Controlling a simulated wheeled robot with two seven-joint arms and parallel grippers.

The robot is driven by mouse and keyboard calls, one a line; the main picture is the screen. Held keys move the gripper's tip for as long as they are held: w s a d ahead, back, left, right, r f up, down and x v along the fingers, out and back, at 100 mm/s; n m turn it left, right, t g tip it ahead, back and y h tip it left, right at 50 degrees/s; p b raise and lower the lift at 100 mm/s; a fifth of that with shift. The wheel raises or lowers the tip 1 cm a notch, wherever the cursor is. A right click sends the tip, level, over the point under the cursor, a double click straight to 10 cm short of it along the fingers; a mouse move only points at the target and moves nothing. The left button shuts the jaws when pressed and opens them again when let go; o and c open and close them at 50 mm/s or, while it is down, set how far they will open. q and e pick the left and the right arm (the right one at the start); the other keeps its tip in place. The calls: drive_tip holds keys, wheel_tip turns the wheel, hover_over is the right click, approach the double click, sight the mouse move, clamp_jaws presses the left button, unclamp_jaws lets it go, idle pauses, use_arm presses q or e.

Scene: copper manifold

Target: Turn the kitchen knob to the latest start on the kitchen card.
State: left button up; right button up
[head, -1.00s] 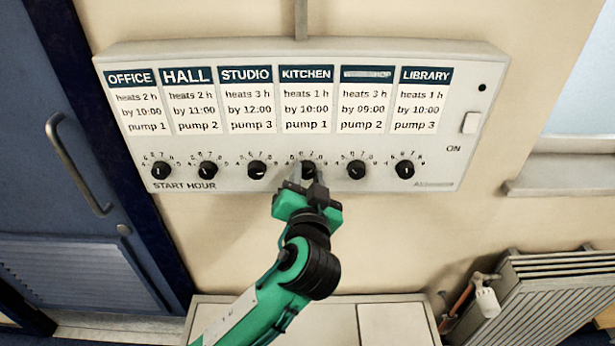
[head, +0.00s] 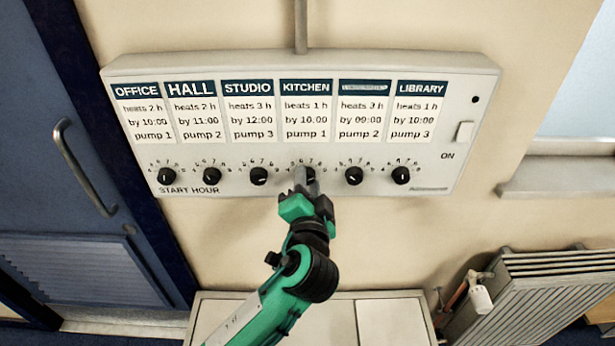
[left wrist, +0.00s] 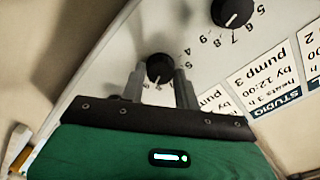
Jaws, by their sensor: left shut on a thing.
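The kitchen card (head: 306,112) reads heats 1 h, by 10:00, pump 1. Below it, the kitchen knob (head: 311,173) is black and partly covered by my left gripper (head: 305,182). In the left wrist view, the kitchen knob (left wrist: 160,68) sits between the two grey fingers of my left gripper (left wrist: 159,75), which is shut on it. Its small white mark is near the bottom of the knob in that view; the hour it meets is hard to read. My right gripper is not in view.
The studio knob (head: 259,176) and the knob (head: 354,176) to the right flank the kitchen knob. The white panel (head: 470,90) carries an ON switch (head: 465,131). A blue door (head: 50,180) is at left, a radiator (head: 530,295) at lower right.

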use_arm(q)
drive_tip(key=shift+m+p, duration=0.35)
drive_tip(key=shift+m, duration=0.25)
drive_tip(key=o, duration=0.8)
drive_tip(key=shift+o, duration=0.8)
